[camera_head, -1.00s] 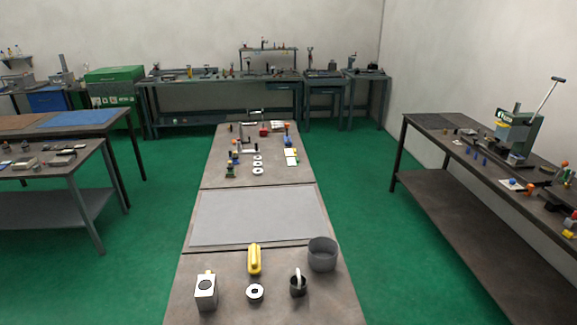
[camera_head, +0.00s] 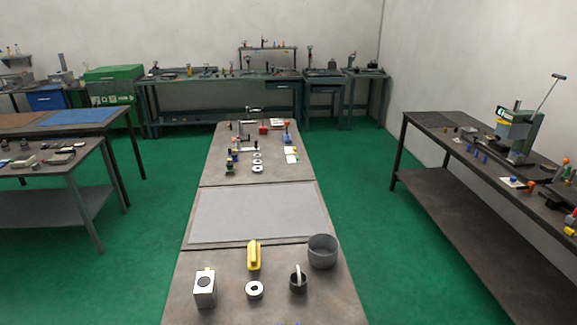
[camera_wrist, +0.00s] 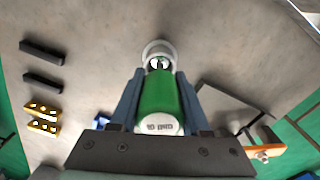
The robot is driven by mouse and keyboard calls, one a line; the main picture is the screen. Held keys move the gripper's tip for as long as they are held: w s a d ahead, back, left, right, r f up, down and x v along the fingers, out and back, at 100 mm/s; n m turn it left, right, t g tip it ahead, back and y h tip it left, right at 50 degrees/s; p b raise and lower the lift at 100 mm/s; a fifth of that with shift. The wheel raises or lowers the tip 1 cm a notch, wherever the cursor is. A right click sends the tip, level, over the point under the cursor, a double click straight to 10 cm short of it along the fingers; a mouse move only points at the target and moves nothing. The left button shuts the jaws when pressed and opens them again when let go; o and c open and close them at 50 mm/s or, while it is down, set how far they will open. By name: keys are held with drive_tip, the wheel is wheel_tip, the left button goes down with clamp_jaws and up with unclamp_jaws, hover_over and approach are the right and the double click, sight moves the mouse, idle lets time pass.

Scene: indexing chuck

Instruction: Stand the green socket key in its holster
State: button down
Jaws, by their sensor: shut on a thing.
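My gripper (camera_wrist: 160,100) is shut on the green socket key (camera_wrist: 158,92) in the wrist view. The key has a green barrel, a pale end cap with dark lettering towards me and a metal end pointing away. A pale round ring (camera_wrist: 157,46) shows around or behind that metal end; I cannot tell whether the key is inside it or above it, or whether it is the holster. The key and my gripper cannot be made out in the head view.
The near bench holds a white block with a dark hole (camera_head: 205,288), a ring (camera_head: 254,290), a yellow piece (camera_head: 254,256), a dark cup (camera_head: 298,283) and a grey bin (camera_head: 322,251). The wrist view shows black bars (camera_wrist: 42,80) at left and an orange-tipped part (camera_wrist: 264,152) at right.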

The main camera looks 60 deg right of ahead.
drive_tip(key=shift+f, duration=0.2)
drive_tip(key=shift+c, duration=1.5)
unclamp_jaws()
wheel_tip(320, 180, up, 13)
drive_tip(key=shift+r+b, duration=0.1)
drive_tip(key=shift+b, duration=0.85)
drive_tip(key=shift+w, duration=0.1)
